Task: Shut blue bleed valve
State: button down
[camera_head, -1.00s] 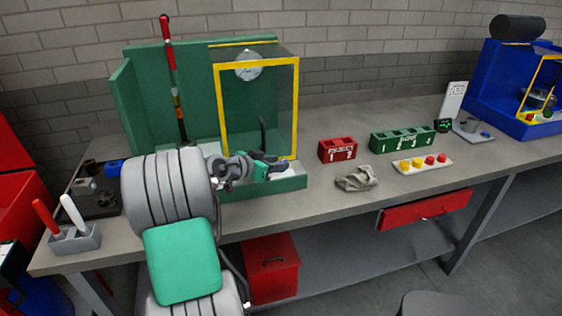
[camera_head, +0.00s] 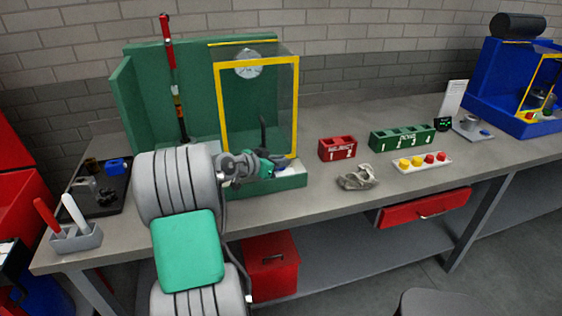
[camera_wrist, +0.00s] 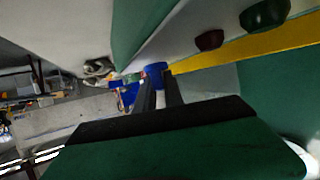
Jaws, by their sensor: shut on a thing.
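The blue bleed valve (camera_wrist: 156,69) shows in the wrist view as a small blue handle at my fingertips. My gripper (camera_wrist: 160,84) is shut on it, with a dark finger on each side. In the head view my gripper (camera_head: 274,166) is low at the front of the green test stand (camera_head: 238,190), beside the yellow-framed clear guard (camera_head: 222,110). Little of the valve can be made out there. Its exact angle is hidden by the fingers.
In the wrist view a yellow bar (camera_wrist: 245,50) and dark red (camera_wrist: 209,40) and green (camera_wrist: 265,14) knobs are close by on the right. A crumpled rag (camera_head: 357,177) and a red reject bin (camera_head: 337,149) lie right of the stand.

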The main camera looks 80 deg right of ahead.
jog(key=shift+f+n+t+b, duration=0.1)
jog(key=shift+n+t+b, duration=0.2)
jog(key=shift+b, duration=0.15)
jog(key=shift+s+n+t+h+b, duration=0.15)
jog(key=shift+n+t+h+b, duration=0.35)
jog(key=shift+n+t+b, duration=0.15)
jog(key=n+t+b, duration=0.3)
jog(key=n+t, duration=0.2)
jog(key=t, duration=0.1)
jog(key=shift+s+h, duration=0.15)
jog(key=shift+h, duration=0.25)
jog(key=n+t+y+b, duration=0.1)
jog(key=n+t+b, duration=0.1)
jog(key=n+t, duration=0.1)
jog(key=shift+f+t+b, duration=0.1)
jog(key=shift+t+b, duration=0.15)
jog(key=shift+b, duration=0.15)
jog(key=shift+w+n+t+y+b, duration=0.2)
jog(key=shift+n+t+y+b, duration=0.3)
jog(key=shift+n+t, duration=0.5)
jog(key=shift+r, duration=0.2)
jog(key=shift+w, duration=0.1)
jog(key=c, duration=1.4)
grip_release()
jog(key=shift+c, duration=0.2)
